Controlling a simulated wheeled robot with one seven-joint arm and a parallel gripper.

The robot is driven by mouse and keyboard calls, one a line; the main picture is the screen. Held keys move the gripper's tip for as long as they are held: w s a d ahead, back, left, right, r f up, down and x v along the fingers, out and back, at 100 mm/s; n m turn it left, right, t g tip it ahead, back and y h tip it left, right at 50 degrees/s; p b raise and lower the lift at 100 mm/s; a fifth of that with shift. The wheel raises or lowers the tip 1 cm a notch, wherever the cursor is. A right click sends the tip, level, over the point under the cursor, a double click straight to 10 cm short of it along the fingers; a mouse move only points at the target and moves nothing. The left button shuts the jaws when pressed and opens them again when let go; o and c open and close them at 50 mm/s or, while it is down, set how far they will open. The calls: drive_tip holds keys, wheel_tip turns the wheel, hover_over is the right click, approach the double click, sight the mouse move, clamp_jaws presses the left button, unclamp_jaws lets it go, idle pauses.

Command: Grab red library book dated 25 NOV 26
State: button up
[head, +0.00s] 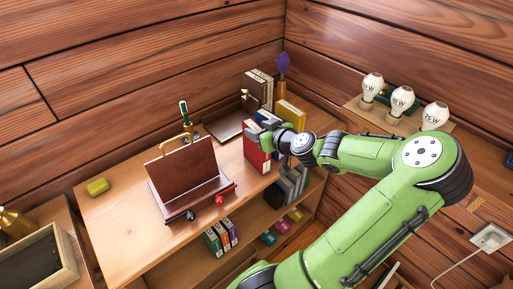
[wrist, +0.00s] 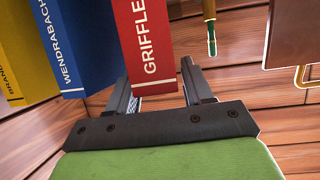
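A red book (head: 256,155) stands upright on the desk top in the head view, at the front of a short row. In the wrist view its red spine (wrist: 145,45) reads "GRIFFLE…"; no date is legible. My gripper (head: 267,139) is beside the red book in the head view, partly covering it. In the wrist view my gripper (wrist: 155,80) is open, its fingers apart on either side of the red spine's lower end in the picture. I cannot tell whether either finger touches the book.
A blue book (wrist: 75,45) stands close beside the red one, then a yellow book (wrist: 22,45). A brown book stand (head: 185,170) is on the desk to the left. Several bulbs (head: 403,98) stand on a shelf (head: 355,106) at right. Small books (head: 220,237) sit on the shelf below.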

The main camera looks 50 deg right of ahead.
clamp_jaws()
